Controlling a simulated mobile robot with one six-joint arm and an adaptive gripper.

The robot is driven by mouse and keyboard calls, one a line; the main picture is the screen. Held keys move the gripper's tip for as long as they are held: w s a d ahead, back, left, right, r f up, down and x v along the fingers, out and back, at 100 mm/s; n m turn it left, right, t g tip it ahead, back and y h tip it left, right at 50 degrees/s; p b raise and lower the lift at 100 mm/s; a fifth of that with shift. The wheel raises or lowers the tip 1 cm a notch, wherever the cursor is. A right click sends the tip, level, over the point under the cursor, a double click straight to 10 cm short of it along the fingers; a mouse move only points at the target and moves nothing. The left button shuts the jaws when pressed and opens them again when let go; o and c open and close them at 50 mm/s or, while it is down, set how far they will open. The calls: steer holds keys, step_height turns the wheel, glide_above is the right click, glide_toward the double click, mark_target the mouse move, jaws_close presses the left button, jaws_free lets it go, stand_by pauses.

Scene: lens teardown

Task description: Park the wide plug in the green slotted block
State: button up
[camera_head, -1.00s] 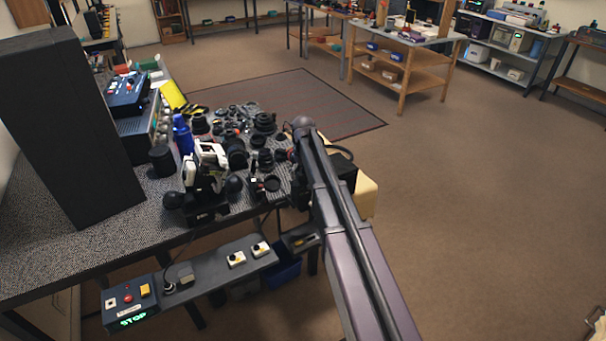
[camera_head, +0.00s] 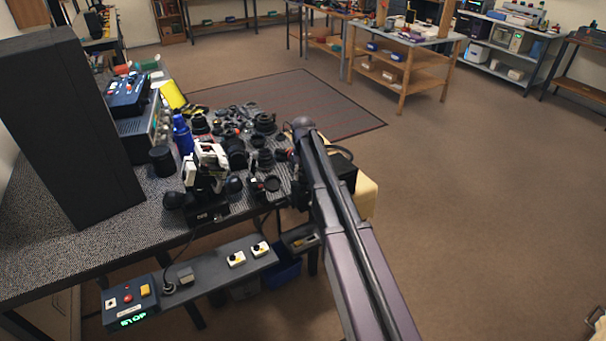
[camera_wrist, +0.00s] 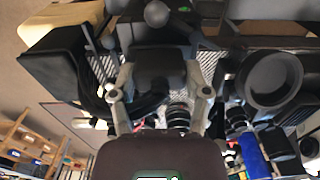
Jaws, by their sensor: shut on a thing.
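In the wrist view, my gripper (camera_wrist: 160,68) has its two light-grey fingers closed on either side of a dark, blocky piece (camera_wrist: 160,72). I take this piece to be the wide plug, but its shape is largely hidden. In the head view, my arm covers the gripper and what it holds, near the right end of the bench. I cannot make out the green slotted block for certain. A small green thing (camera_head: 149,65) lies at the far left of the bench, too small to identify.
Many dark lens parts crowd the bench around a blue bottle (camera_head: 182,135). A black-and-white device (camera_head: 208,165) stands at the front edge. A large dark ring-shaped part (camera_wrist: 270,80) is right of my gripper in the wrist view. A black box (camera_wrist: 58,62) is at left.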

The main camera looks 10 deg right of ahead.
mark_target(303, 173)
steer(key=shift+r+p, duration=1.15)
stand_by(1.5)
steer(key=shift+r+p, duration=1.75)
steer(key=shift+r, duration=0.15)
